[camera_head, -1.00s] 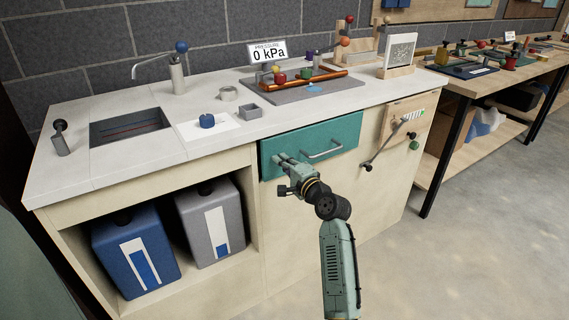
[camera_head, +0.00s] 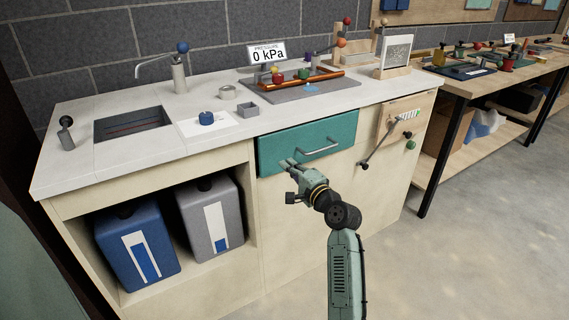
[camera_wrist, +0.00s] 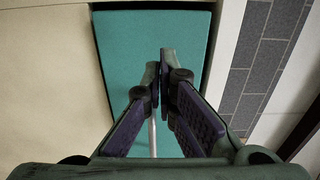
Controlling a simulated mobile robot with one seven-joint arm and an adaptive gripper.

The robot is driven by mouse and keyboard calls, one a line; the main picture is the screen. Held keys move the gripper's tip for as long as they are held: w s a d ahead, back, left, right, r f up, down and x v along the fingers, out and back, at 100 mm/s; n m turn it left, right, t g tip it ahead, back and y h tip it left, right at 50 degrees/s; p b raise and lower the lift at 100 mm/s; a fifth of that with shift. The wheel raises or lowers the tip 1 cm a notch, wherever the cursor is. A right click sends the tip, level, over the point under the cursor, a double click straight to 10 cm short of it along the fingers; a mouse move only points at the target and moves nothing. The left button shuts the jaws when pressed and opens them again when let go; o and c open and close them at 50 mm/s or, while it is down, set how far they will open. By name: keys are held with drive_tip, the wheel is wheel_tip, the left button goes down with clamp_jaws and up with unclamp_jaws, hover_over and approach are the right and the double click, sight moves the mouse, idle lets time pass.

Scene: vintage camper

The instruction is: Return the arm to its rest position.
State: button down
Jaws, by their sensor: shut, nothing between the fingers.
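My gripper (camera_head: 289,164) is in front of the teal drawer (camera_head: 284,153) of the counter, just below and left of the drawer's metal handle (camera_head: 318,150). It also shows in the wrist view (camera_wrist: 160,66), its fingers together with nothing between them and the teal front (camera_wrist: 125,45) beyond. The handle bar runs partly behind the fingers in the wrist view. From these views I cannot tell whether the fingertips touch the drawer front. My arm rises from the bottom of the head view and bends left at the wrist.
Blue (camera_head: 140,250) and grey (camera_head: 211,222) canisters stand in the open bay below. A lever (camera_head: 378,149) is on the cabinet front at right. The floor at right is clear.

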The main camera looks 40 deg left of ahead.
drive_tip(key=b+v, duration=0.1)
drive_tip(key=v, duration=0.6)
drive_tip(key=shift+d+f, duration=0.15)
drive_tip(key=shift+d, duration=0.1)
